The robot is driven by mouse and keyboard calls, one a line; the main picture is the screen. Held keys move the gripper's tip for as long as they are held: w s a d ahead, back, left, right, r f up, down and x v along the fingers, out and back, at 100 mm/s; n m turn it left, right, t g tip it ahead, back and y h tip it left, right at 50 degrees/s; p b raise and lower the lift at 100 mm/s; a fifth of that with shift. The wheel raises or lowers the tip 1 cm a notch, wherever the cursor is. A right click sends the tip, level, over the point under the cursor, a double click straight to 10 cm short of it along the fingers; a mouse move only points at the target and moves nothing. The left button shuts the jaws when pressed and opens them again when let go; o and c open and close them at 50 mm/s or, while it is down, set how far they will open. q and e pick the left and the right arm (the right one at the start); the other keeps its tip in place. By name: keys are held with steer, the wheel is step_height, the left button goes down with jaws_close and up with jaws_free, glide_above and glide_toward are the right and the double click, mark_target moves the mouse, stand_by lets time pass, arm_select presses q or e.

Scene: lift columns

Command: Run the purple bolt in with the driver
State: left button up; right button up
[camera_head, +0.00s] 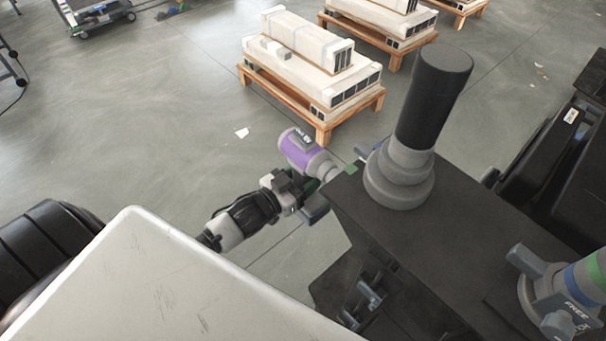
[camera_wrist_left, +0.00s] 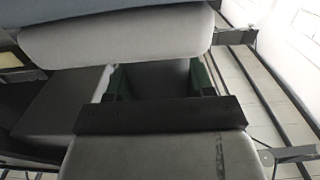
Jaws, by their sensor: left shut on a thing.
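In the left wrist view my left gripper (camera_wrist_left: 156,88) shows as two dark green sides beyond a black bar, shut on a dark grey thing (camera_wrist_left: 155,76). Only part of that thing shows; it may be the driver, but its shape is unclear. A broad pale panel (camera_wrist_left: 115,40) crosses just beyond and above it. I cannot make out the purple bolt in either view. My right gripper is not in view.
Wooden pallets with wrapped white stacks (camera_head: 310,65) stand on the grey floor ahead. A cart (camera_head: 95,15) is at the far upper left. The floor between them is mostly clear. Rails (camera_wrist_left: 260,85) run along the right of the wrist view.

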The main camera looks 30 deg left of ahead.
arm_select(q)
steer(key=shift+r, duration=0.2)
steer(key=shift+w+a, duration=0.3)
steer(key=shift+a, duration=0.5)
steer(key=shift+w+a, duration=0.25)
steer(key=shift+a, duration=0.5)
steer(key=shift+w+a, duration=0.3)
steer(key=shift+a, duration=0.5)
steer(key=shift+w+a+b, duration=0.15)
steer(key=shift+w+a, duration=0.1)
steer(key=shift+a, duration=0.4)
steer(key=shift+w+a+b, duration=0.15)
steer(key=shift+w+a, duration=0.05)
steer(key=shift+a, duration=0.4)
steer(key=shift+w+a+b, duration=0.15)
steer(key=shift+w+a, duration=0.1)
steer(key=shift+a, duration=0.4)
steer(key=shift+s, duration=0.1)
